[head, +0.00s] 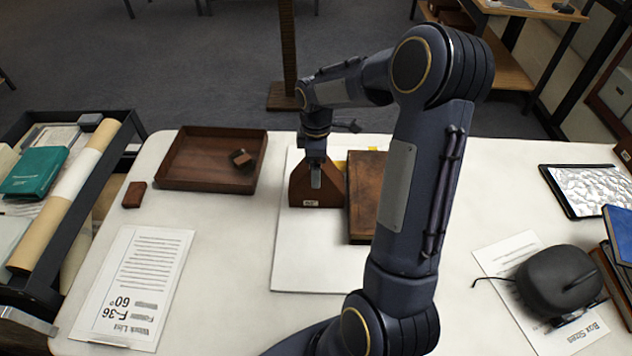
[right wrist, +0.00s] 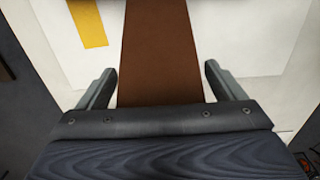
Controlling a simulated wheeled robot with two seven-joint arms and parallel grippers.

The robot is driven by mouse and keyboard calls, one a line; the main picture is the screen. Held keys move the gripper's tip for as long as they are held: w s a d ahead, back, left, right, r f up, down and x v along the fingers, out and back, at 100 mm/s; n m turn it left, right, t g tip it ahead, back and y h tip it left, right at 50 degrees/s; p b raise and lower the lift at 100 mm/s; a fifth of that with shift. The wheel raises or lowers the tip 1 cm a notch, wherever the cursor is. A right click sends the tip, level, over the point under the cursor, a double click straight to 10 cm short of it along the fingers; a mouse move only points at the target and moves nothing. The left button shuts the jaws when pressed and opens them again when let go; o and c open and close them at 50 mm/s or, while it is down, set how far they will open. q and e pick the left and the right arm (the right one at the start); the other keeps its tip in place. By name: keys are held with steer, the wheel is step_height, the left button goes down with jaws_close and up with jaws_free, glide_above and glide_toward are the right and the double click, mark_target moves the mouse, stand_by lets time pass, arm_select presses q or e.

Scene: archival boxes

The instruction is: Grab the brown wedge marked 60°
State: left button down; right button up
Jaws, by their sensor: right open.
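A brown wedge (head: 300,192) with a small pale label stands on a white board on the table, in the head view. The label's text is too small to read. My right gripper (head: 316,180) is over the wedge from above, with one grey finger showing in front of its near face. In the right wrist view the open fingers (right wrist: 158,80) stand on either side of the brown wedge (right wrist: 158,50), with a gap visible on both sides. My left gripper is not in view.
A brown book-like object (head: 362,205) lies close to the right of the wedge. A brown tray (head: 190,180) holding a small brown block (head: 243,160) is at left. Another small block (head: 134,194) and a work list reading 60° (head: 150,260) lie left. A black device (head: 560,278) sits right.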

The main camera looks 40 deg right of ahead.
steer(key=shift+c, duration=0.3)
steer(key=c, duration=1.3)
steer(key=shift+o, duration=0.2)
